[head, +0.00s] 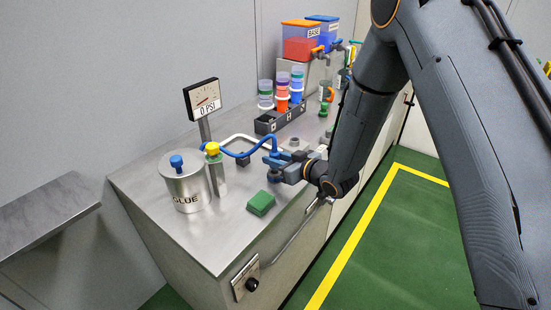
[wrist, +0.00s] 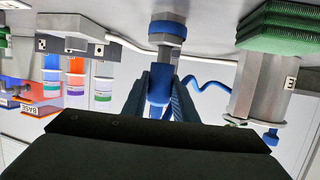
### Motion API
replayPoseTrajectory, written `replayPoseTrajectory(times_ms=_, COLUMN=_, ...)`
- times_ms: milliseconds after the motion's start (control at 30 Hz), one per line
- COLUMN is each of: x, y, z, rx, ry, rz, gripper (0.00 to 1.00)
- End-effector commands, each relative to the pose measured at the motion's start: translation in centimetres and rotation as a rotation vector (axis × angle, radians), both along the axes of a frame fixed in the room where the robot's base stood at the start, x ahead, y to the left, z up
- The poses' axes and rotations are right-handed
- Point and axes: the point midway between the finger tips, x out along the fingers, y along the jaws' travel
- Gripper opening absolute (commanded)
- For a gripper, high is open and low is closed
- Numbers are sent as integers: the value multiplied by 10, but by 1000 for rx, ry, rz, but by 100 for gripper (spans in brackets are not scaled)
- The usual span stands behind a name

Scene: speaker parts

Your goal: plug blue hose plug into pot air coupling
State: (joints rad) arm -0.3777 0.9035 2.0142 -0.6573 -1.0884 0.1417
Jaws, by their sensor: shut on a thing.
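My gripper (head: 277,168) is shut on the blue hose plug (head: 272,150), above the bench to the right of the pot. In the wrist view, where the scene is upside down, the plug (wrist: 158,88) sits between the two fingers. Its grey nose points at a blue-ringed grey fitting (wrist: 168,30) on the bench; I cannot tell whether they touch. The blue hose (head: 235,153) curves left from the plug. The steel glue pot (head: 187,190) stands at the left, upright, with a blue fitting (head: 177,160) on its lid, apart from the plug.
A yellow-capped post (head: 213,150) and a 0 PSI gauge (head: 202,100) stand beside the pot. A green block (head: 261,203) lies in front of my gripper. Behind are a dark rack (head: 280,119) with coloured cups and red and blue bins (head: 300,45).

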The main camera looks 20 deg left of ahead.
Motion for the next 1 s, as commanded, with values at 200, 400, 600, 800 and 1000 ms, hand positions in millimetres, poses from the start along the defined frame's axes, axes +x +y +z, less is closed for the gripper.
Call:
replayPoseTrajectory(times_ms=200, x=0, y=0, z=-5, rx=0, ry=0, rz=0, gripper=2)
replayPoseTrajectory(times_ms=400, x=0, y=0, z=-10, rx=1, ry=-1, rz=0, gripper=2)
replayPoseTrajectory(times_ms=600, x=0, y=0, z=-14, rx=1, ry=-1, rz=0, gripper=2)
replayPoseTrajectory(times_ms=800, x=0, y=0, z=-19, rx=1, ry=-1, rz=0, gripper=2)
replayPoseTrajectory(times_ms=1000, x=0, y=0, z=-20, rx=1, ry=-1, rz=0, gripper=44)
